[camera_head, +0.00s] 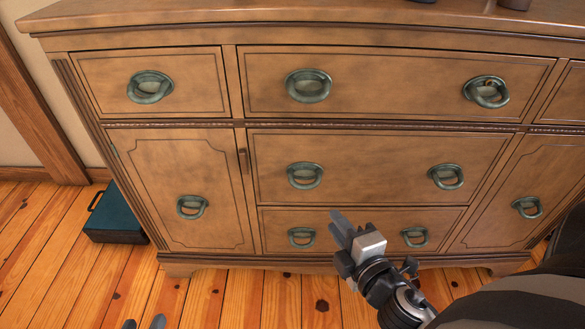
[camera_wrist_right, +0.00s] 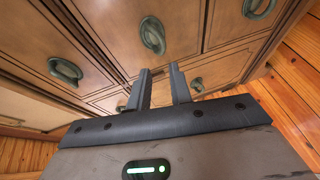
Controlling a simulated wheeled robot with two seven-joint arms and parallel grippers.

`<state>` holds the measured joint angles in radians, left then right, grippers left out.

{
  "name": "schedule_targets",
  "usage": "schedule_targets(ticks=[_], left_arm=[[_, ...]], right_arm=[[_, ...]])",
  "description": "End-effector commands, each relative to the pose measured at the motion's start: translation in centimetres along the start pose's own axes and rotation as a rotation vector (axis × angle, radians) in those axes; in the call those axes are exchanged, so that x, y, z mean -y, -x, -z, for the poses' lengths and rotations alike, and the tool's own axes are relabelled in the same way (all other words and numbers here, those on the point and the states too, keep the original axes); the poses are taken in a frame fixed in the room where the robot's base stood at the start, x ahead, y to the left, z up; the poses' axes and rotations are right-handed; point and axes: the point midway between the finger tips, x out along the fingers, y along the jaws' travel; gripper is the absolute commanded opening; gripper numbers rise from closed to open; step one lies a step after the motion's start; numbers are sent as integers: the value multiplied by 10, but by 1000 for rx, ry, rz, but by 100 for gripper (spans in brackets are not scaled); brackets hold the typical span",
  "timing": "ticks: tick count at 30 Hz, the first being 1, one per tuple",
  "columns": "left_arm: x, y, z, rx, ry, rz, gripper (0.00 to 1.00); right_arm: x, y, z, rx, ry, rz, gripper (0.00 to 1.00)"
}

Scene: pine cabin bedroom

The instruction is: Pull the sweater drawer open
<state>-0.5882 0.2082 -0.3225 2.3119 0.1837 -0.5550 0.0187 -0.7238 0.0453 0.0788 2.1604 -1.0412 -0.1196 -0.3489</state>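A wooden dresser holds several closed drawers, with green ring handles; no label shows which is the sweater drawer. The wide top drawer (camera_head: 400,83), the wide middle drawer (camera_head: 377,150) and the bottom drawer (camera_head: 370,219) are stacked in the centre. The bottom drawer has a left handle (camera_head: 302,236) and a right handle (camera_head: 414,237). My right gripper (camera_head: 341,232) is in front of the bottom drawer, between its handles. In the right wrist view, its fingers (camera_wrist_right: 161,88) are apart with nothing between them. My left gripper (camera_head: 145,324) shows only two separated fingertips at the bottom edge.
Cabinet doors flank the centre drawers, the left door (camera_head: 180,185) and the right door (camera_head: 520,190), both closed. A dark teal box (camera_head: 115,215) lies on the floor at the dresser's left. The plank floor (camera_head: 215,300) in front is partly clear.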

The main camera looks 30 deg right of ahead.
Motion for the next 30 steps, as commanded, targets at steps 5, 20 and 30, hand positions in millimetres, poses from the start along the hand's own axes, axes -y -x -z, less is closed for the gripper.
schedule_targets(ticks=[5, 20, 30], left_arm=[[1, 0, -1, 15, 1, 5, 36], [0, -1, 0, -6, 0, 0, 36], [-2, 0, 4, -28, 1, -6, 36]], right_arm=[[-3, -27, 0, -3, 4, -4, 21], [0, -130, -1, 0, 4, -3, 21], [0, -156, 0, 0, 1, 0, 21]])
